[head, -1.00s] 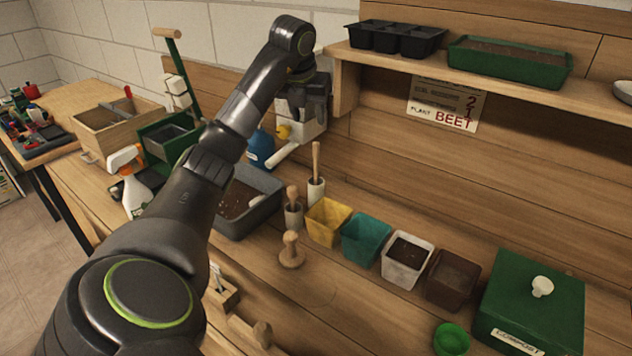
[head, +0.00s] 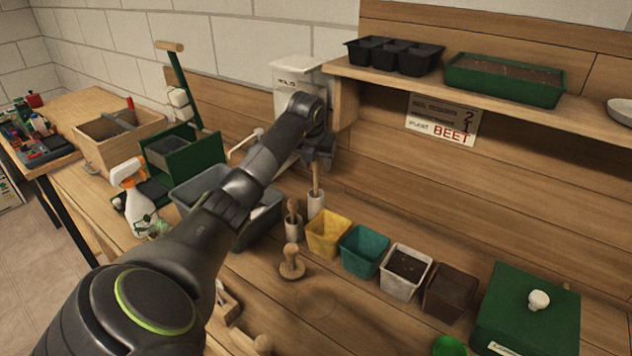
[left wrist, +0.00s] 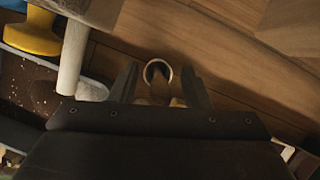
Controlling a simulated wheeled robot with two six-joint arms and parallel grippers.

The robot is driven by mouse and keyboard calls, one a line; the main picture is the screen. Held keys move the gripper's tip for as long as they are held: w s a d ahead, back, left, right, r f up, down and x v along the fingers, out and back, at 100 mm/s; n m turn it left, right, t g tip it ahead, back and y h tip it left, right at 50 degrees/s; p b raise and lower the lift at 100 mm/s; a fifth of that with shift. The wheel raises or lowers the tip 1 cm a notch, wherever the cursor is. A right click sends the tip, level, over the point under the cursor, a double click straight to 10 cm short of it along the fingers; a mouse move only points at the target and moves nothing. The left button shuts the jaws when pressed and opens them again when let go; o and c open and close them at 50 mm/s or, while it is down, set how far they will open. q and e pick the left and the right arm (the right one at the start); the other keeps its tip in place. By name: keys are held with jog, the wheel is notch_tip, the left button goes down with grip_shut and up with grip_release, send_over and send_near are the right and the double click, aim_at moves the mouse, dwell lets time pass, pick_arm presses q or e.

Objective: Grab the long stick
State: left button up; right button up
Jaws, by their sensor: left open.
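The long wooden stick (head: 316,180) stands upright in a white holder (head: 316,203) on the bench, behind a shorter stick (head: 292,208) in its own light holder. My left gripper (head: 318,160) is just above the long stick, pointing down, and hides its top. In the left wrist view my left gripper (left wrist: 162,84) has its two dark fingers apart. A pale round rim (left wrist: 158,70) shows between them, with tan wood-coloured parts just below it. I cannot tell whether the fingers touch the stick. My right gripper is not in view.
A grey tub (head: 262,222) stands left of the sticks, partly behind my arm. A wooden knobbed tool (head: 291,263) stands in front. Yellow (head: 328,233), teal (head: 364,250) and other pots line up to the right. A shelf (head: 345,72) and a white box (head: 290,72) are close behind my gripper.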

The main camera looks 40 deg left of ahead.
pick_arm(q)
jog(key=shift+w+f, duration=0.1)
jog(key=shift+f, duration=0.2)
grip_shut()
jog(key=shift+r, duration=0.1)
